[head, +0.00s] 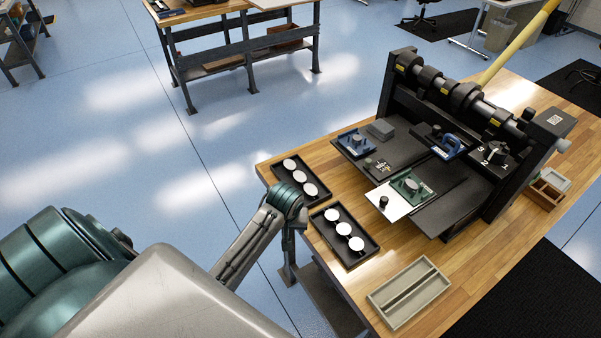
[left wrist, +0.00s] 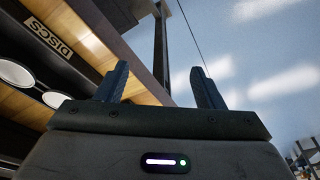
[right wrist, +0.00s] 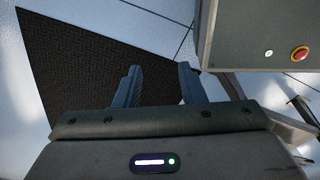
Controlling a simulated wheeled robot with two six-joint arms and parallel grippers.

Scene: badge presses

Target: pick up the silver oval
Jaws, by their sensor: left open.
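I cannot make out for sure which piece is the silver oval. Pale round or oval pieces lie in two dark trays on the wooden bench: several in all, in the back tray (head: 320,197) and the front tray (head: 369,258). In the left wrist view, a dark tray (left wrist: 62,72) with pale pieces and a "DISCS" label shows at the left. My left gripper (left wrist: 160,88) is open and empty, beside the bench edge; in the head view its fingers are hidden. My right gripper (right wrist: 158,86) is open and empty, over the floor, outside the head view.
An empty divided grey tray (head: 408,291) lies at the front. A red button (right wrist: 299,54) shows in the right wrist view.

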